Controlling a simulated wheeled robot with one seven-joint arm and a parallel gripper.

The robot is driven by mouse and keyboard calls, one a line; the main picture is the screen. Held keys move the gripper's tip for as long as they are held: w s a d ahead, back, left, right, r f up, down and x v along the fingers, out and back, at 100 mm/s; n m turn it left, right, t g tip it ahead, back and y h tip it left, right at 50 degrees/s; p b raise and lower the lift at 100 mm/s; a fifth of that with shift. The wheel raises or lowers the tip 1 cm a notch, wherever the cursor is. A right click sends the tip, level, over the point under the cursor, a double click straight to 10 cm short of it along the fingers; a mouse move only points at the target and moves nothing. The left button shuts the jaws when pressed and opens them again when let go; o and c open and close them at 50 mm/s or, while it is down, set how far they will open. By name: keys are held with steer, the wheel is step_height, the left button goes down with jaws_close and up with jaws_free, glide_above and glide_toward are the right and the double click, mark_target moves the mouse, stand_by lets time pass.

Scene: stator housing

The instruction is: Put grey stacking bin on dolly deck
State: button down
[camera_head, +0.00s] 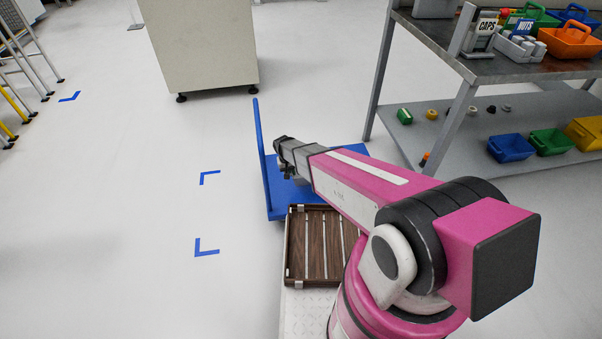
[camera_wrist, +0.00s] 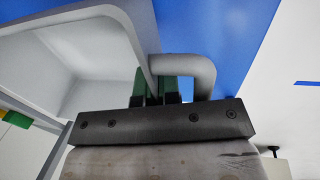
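The grey stacking bin (camera_wrist: 85,45) fills the left of the wrist view, with its open inside and a rounded grey handle (camera_wrist: 190,68) showing. My gripper (camera_wrist: 158,92) has its green-padded fingers close together on the bin's wall beside the handle. In the head view my gripper (camera_head: 296,178) is over the blue dolly deck (camera_head: 279,204), mostly hidden by my arm. The deck also shows behind the bin in the wrist view (camera_wrist: 235,35). I cannot tell whether the bin touches the deck.
A brown slatted tray (camera_head: 309,245) lies just in front of the dolly. The dolly's blue upright handle (camera_head: 260,140) stands at its left. A workbench (camera_head: 440,40) with colored bins is at the right, and a beige cabinet (camera_head: 203,45) is behind.

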steer(key=w+f, duration=0.1)
steer(key=w, duration=0.1)
steer(key=w+d+f, duration=0.1)
steer(key=w+f, duration=0.1)
steer(key=w, duration=0.1)
steer(key=w+d+f, duration=0.1)
steer(key=w, duration=0.1)
steer(key=shift+w+f, duration=0.15)
steer(key=shift+f, duration=2.15)
steer(key=shift+f, duration=0.1)
steer(key=c, duration=1.3)
jaws_free()
steer(key=shift+c, duration=0.2)
steer(key=r, duration=0.4)
steer(key=a+r, duration=0.1)
steer(key=r, duration=0.2)
steer(key=a+r, duration=0.1)
steer(key=r, duration=0.3)
steer(key=shift+s+a+r, duration=0.1)
steer(key=shift+s+r, duration=0.15)
steer(key=shift+r, duration=0.1)
steer(key=s+d+r+m+y, duration=0.2)
steer(key=s+d+r, duration=1.9)
steer(key=d+r, duration=0.4)
steer(key=shift+s+d+r, duration=0.2)
steer(key=shift+s+r, duration=0.05)
steer(key=shift+s, duration=0.15)
